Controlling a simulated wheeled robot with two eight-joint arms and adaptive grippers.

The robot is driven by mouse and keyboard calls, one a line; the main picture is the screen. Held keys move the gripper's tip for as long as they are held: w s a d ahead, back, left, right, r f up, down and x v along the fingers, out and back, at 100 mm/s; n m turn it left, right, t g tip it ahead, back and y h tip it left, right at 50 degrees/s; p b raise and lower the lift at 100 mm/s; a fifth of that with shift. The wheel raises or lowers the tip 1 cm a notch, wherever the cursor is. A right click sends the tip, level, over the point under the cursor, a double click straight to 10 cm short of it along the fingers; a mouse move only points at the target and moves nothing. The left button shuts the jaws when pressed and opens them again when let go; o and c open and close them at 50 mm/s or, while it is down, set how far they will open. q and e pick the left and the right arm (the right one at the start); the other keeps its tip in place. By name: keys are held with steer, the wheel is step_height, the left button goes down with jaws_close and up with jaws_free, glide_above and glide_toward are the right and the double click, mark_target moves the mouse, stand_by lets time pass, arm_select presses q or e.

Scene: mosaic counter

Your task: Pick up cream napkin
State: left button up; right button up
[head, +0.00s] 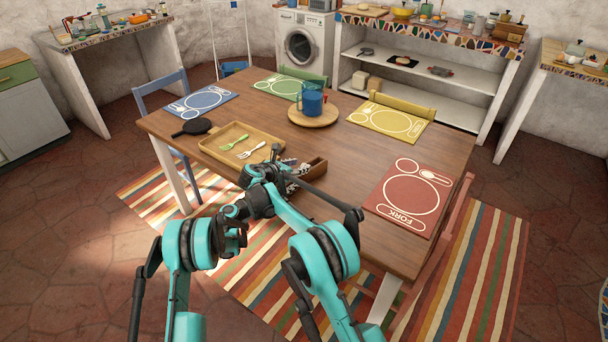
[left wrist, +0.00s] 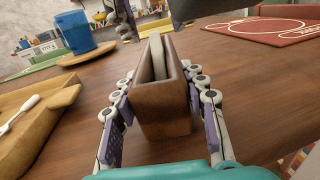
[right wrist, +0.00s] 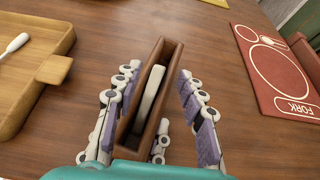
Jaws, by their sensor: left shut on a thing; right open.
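The cream napkin (right wrist: 150,92) stands on edge in the slot of a brown wooden holder (right wrist: 169,58). In the left wrist view the napkin (left wrist: 157,58) shows as a pale strip between the holder's walls. My left gripper (left wrist: 160,78) is shut on the holder, one finger along each side. My right gripper (right wrist: 158,72) is open above the holder, its fingers apart on either side of the napkin and holder. In the head view the holder (head: 316,172) is at the table's near edge, and my arms partly cover it; the napkin cannot be made out there.
A wooden tray (head: 222,154) with a green and a white fork lies left of the holder. A red placemat (head: 410,215) lies to the right. A blue mug (head: 311,102) stands on a round board behind. A black pan (head: 194,127) is at the left. Bare table surrounds the holder.

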steer(key=shift+x, duration=1.4)
jaws_close()
arm_select(q)
steer(key=o, duration=1.5)
steer(key=shift+o, duration=0.2)
arm_select(e)
step_height(320, 180, up, 10)
